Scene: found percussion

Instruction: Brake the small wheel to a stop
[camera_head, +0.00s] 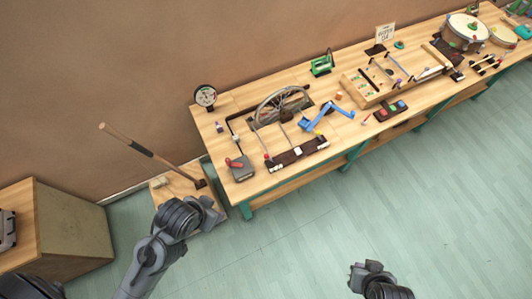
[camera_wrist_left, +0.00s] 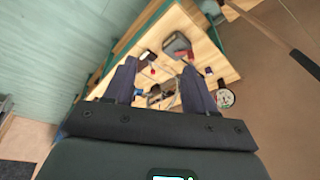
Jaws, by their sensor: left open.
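The spoked grey wheel (camera_head: 283,103) stands upright in a slot near the left end of the wooden bench. Whether it is turning cannot be told from one moment. My left gripper (camera_head: 211,211) is in front of the bench's left end, well short of the wheel. In the left wrist view its two fingers (camera_wrist_left: 158,82) are spread and empty, with the bench end beyond them and the wheel partly hidden between them. My right gripper (camera_head: 367,270) is low over the floor in front of the bench, far from the wheel; its fingers are too small to read.
A red-handled grey box (camera_head: 240,169), a dark block strip (camera_head: 297,154), a blue linkage (camera_head: 327,118) and a round dial (camera_head: 205,96) surround the wheel. A long-handled lever (camera_head: 150,153) slants up from a low wooden base left of the bench. Green floor is clear in front.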

